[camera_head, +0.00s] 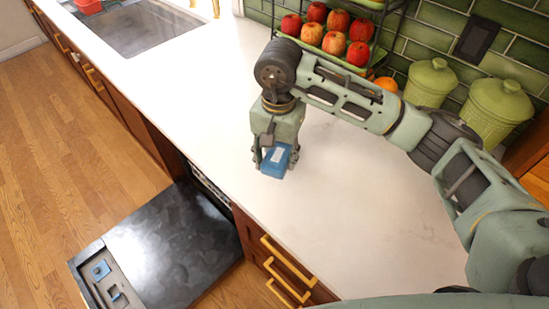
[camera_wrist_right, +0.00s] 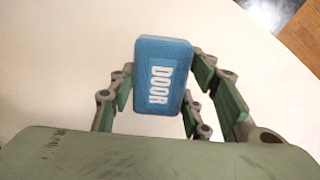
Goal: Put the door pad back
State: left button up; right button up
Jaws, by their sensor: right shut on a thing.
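The door pad is a blue block (camera_head: 277,160) with a white label. In the right wrist view the pad (camera_wrist_right: 163,60) shows the word DOOR on its face. My right gripper (camera_head: 271,163) is shut on the pad, over the white counter near its front edge. In the right wrist view the fingers of my right gripper (camera_wrist_right: 165,92) stand on both sides of the pad. I cannot tell whether the pad touches the counter. The open dishwasher door (camera_head: 172,245) lies low below the counter, with a small blue piece (camera_head: 100,270) in its end panel. My left gripper is not in view.
The white counter (camera_head: 330,225) is clear around the gripper. A rack of apples (camera_head: 330,35) and two green canisters (camera_head: 431,82) (camera_head: 496,105) stand along the back wall. A sink (camera_head: 140,25) is at the far left. Drawers with gold handles (camera_head: 288,262) lie below the counter.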

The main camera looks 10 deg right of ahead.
aim_at(275, 165)
jog(key=shift+w+a+f, duration=0.25)
jog(key=shift+w+f, duration=0.1)
jog(key=shift+w, duration=0.1)
notch_tip(275, 165, down, 3)
jog(key=shift+f+p, duration=0.1)
jog(key=shift+p, duration=0.85)
jog(key=shift+f, duration=0.4)
jog(key=shift+f, duration=0.15)
jog(key=o, duration=1)
